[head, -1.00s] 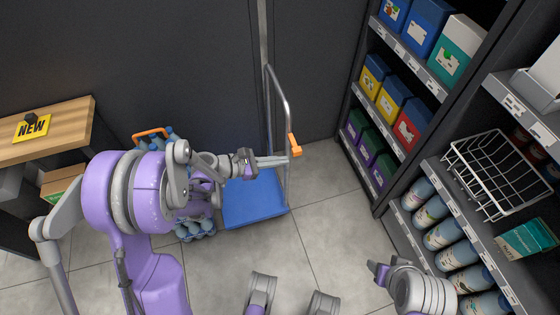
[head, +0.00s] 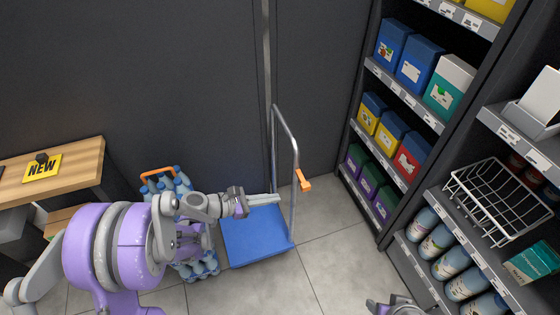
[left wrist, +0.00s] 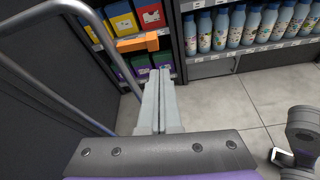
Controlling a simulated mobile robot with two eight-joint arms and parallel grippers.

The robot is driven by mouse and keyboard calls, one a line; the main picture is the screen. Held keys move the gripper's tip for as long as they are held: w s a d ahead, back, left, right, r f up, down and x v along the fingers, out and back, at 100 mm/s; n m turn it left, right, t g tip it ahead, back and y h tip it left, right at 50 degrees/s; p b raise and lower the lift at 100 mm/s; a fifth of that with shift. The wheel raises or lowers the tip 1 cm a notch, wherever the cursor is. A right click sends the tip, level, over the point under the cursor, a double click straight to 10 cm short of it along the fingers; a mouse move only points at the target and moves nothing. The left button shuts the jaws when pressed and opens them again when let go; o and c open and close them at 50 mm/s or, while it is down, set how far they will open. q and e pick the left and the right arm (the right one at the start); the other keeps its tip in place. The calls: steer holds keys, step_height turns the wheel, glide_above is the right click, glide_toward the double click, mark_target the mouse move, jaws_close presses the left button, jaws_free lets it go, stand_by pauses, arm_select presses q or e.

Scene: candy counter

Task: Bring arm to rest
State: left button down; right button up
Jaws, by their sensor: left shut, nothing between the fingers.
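My left arm reaches in from the left in the head view, with its left gripper (head: 278,199) pointing right over the blue trolley. The gripper is shut and empty; in the left wrist view its two fingers (left wrist: 158,95) lie together. My right gripper (head: 372,305) shows only in part at the bottom edge of the head view, and its jaws cannot be judged.
A blue flatbed trolley (head: 250,245) with a metal handle (head: 291,150) and orange clip (head: 303,180) stands close to the left gripper. Bottle packs (head: 180,185) stand beside it. Shelves (head: 405,115) with boxes and bottles fill the right. Tiled floor (head: 335,265) between is clear.

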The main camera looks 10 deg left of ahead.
arm_select(q)
steer(key=s+d+r+m+g+y, duration=0.25)
steer(key=s+m+y, duration=0.25)
steer(key=s+m, duration=0.55)
steer(key=s+a+m+g+y, duration=0.1)
steer(key=s+a+m+y, duration=0.2)
steer(key=s+m, duration=0.35)
steer(key=s+a+m+y, duration=0.2)
steer(key=s+m+y, duration=0.1)
steer(key=s+m, duration=0.35)
step_height(320, 180, up, 18)
steer(key=w+p, duration=0.1)
steer(key=p, duration=1.5)
steer(key=shift+w+a+r, duration=0.25)
steer(key=shift+w+a, duration=0.1)
steer(key=shift+w, duration=0.05)
arm_select(e)
step_height(320, 180, up, 18)
steer(key=w, duration=0.2)
steer(key=shift+t, duration=0.4)
